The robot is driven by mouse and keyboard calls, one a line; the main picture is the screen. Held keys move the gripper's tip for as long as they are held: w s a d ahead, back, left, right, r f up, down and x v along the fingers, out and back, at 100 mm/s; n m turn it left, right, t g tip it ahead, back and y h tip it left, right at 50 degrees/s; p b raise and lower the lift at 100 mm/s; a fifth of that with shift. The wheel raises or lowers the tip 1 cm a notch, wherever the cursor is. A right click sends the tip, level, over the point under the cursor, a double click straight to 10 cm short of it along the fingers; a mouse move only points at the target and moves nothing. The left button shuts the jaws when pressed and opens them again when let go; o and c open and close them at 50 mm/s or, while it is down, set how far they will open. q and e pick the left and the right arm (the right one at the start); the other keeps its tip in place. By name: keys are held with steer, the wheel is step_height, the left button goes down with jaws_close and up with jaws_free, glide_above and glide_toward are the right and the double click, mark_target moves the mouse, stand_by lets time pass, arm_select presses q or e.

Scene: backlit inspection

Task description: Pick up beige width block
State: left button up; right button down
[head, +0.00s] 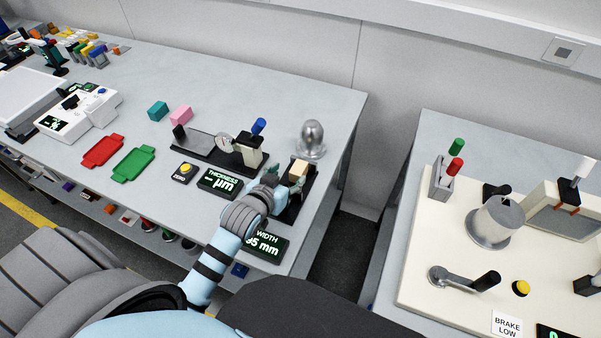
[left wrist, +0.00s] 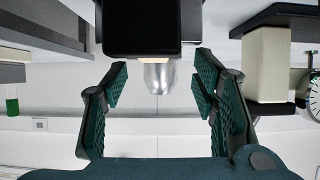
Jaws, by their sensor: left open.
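The beige width block (head: 299,169) sits at the far end of the black width gauge (head: 295,205), near the right end of the bench. My left gripper (head: 282,184) is over the gauge, just in front of the block, with its fingers apart and nothing seen between them. The left wrist picture is upside down. There the open green fingers (left wrist: 160,85) stand either side of a silver dome in the background. A thin beige edge (left wrist: 155,58) shows below a dark block shape; I cannot tell whether the fingers touch the beige block. My right gripper is not in view.
A silver dome (head: 312,138) stands behind the block. The thickness gauge (head: 249,152) with a blue-tipped lever is to the left. The width display (head: 264,244) is in front. The bench (head: 340,120) ends just right, with a gap before a second bench.

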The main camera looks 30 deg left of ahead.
mark_target(298, 169)
arm_select(q)
steer(key=x, duration=0.5)
steer(key=shift+w+d+f+b, duration=0.1)
steer(key=shift+w+d+b, duration=0.25)
steer(key=shift+w+d, duration=0.1)
steer(key=shift+s, duration=0.1)
steer(key=shift+a, duration=0.1)
steer(key=c, duration=0.3)
jaws_close()
steer(key=shift+r, duration=0.2)
